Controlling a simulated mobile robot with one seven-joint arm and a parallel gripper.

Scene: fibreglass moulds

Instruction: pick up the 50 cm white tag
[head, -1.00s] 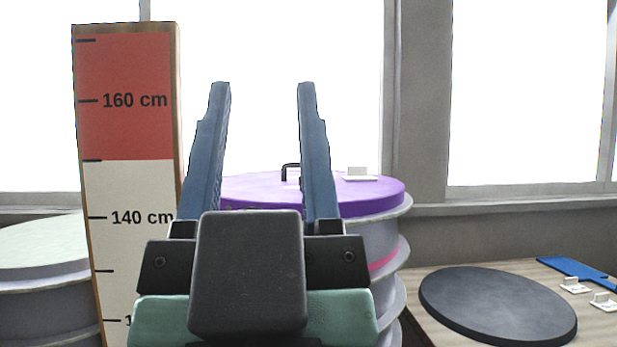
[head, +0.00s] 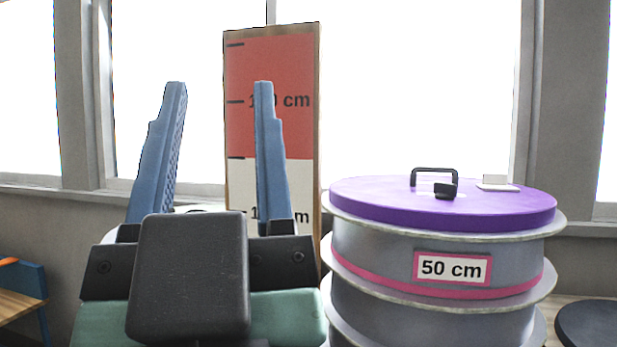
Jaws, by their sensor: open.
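A small white tag (head: 497,183) with an upright part lies on the purple lid (head: 375,205), near its back right. Any lettering on it is too small to read. The lid covers a grey ribbed mould (head: 375,252) that carries a pink-framed label (head: 452,269) reading "50 cm". My gripper (head: 219,88) is in the left half of the view, pointing up and away, with its two blue fingers apart and nothing between them. It is left of the mould and apart from the tag.
A tall height board (head: 271,185) in red and white stands behind my right finger. A black handle (head: 434,174) and a small black block (head: 445,191) are on the lid. A dark round disc (head: 590,328) shows at the lower right, a wooden bench (head: 18,303) at the lower left.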

